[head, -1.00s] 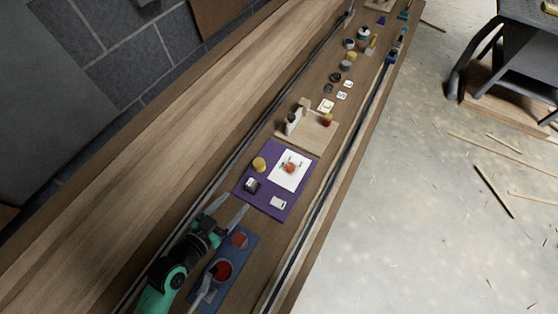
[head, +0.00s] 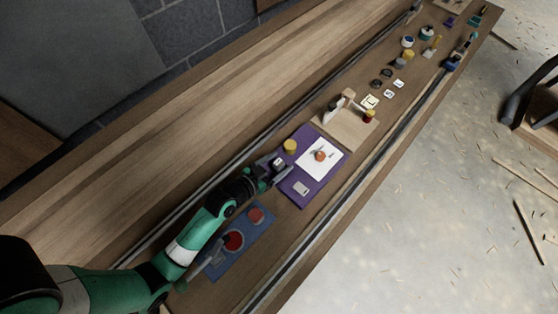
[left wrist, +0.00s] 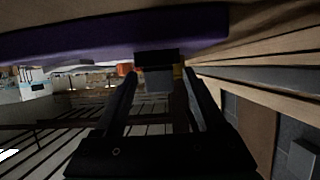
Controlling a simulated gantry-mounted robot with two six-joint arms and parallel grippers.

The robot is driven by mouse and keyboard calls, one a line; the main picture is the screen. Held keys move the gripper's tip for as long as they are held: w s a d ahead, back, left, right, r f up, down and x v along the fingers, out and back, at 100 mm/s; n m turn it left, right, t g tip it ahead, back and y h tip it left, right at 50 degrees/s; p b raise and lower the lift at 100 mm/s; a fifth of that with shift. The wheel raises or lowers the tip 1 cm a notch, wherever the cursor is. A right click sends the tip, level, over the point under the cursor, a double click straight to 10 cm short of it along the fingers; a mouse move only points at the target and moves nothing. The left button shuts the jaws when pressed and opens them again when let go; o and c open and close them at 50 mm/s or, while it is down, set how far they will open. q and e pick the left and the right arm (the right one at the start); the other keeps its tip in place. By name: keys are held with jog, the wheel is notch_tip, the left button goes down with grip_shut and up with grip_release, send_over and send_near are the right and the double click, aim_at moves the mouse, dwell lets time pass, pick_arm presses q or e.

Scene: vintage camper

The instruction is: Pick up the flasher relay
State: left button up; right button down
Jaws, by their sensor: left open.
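The small dark and silver block that I take to be the flasher relay (head: 277,163) stands on the purple mat (head: 298,202) near its left edge. It also shows in the left wrist view (left wrist: 158,78), grey with a black part against the mat. My left gripper (head: 281,170) is open at the mat, with its fingers on either side of the block. In the left wrist view the block is between the two fingertips (left wrist: 157,80); contact cannot be told. The gripper partly hides the block in the head view. My right gripper is not in view.
The mat also holds a yellow cylinder (head: 290,146), a white card (head: 329,167) with an orange thing (head: 320,156), and a small pale piece (head: 301,188). A blue mat (head: 228,265) with red round things lies nearer. A wooden stand (head: 349,132) is beyond.

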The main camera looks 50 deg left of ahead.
aim_at(279, 162)
pick_arm(q)
jog(key=shift+w+f, duration=0.1)
jog(key=shift+c, duration=0.3)
grip_shut()
jog(key=shift+r, duration=0.4)
notch_tip(279, 162, up, 3)
jog(key=shift+f+p, duration=0.2)
jog(key=shift+p, duration=0.55)
jog(key=s+d+r+p, duration=0.1)
jog(key=s+d+r, duration=0.1)
jog(key=s+r, duration=0.3)
jog(key=s+d+r+p, duration=0.2)
jog(key=s+d+r, duration=0.1)
jog(key=s, duration=0.5)
jog(key=shift+d+r, duration=0.3)
jog(key=shift+r, duration=0.55)
